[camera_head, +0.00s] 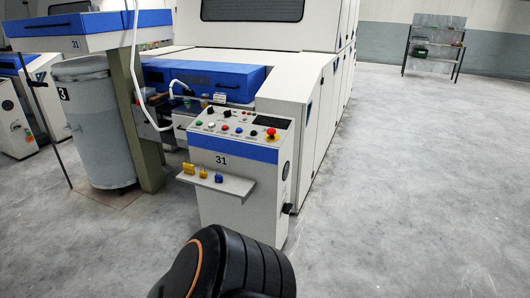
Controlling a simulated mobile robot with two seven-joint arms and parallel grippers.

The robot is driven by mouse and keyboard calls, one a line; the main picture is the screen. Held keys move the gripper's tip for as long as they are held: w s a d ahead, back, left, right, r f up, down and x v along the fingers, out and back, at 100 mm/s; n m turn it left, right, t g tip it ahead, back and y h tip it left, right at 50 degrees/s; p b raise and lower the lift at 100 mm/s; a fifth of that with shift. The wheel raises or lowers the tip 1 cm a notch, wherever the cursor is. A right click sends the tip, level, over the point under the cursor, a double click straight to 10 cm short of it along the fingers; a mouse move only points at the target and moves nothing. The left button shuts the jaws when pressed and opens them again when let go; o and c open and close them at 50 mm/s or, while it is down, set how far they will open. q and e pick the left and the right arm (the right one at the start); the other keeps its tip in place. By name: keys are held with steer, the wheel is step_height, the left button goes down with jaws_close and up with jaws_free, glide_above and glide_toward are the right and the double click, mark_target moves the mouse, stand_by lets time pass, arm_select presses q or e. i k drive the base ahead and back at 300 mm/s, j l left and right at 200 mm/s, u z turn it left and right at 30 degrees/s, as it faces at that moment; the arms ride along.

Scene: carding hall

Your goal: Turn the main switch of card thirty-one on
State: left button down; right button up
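The control console (238,180) of card thirty-one stands in the middle of the camera_head view, white with a blue band and the number 31 on its front. Its sloped top carries several coloured buttons, a dark display (268,122) and a red mushroom button (271,134) on yellow. A small dark round fitting (286,170) sits on the console's right side face. It may be the main switch, but it is too small to tell its position. A black part (288,208) juts out lower on that side. Neither of my grippers is in view.
A shelf (232,184) with small yellow and blue items sticks out from the console's front. The card machine (310,100) stands behind. A grey can (95,125) and a post (136,130) stand left. The floor (410,190) on the right is clear up to a rack (434,45).

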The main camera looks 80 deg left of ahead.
mark_target(287, 208)
steer(key=u, duration=2.4)
steer(key=i+u, duration=0.1)
steer(key=u, duration=0.2)
steer(key=i+l+u, duration=0.1)
steer(key=u, duration=0.2)
steer(key=i+l+u, duration=0.45)
steer(key=i+l, duration=0.2)
steer(key=l, duration=0.15)
steer(key=i+l, duration=0.3)
steer(key=i+l+u, duration=0.1)
steer(key=i+l, duration=0.15)
steer(key=l, duration=0.25)
steer(key=i+l, duration=0.55)
steer(key=l, duration=0.25)
steer(key=u, duration=0.05)
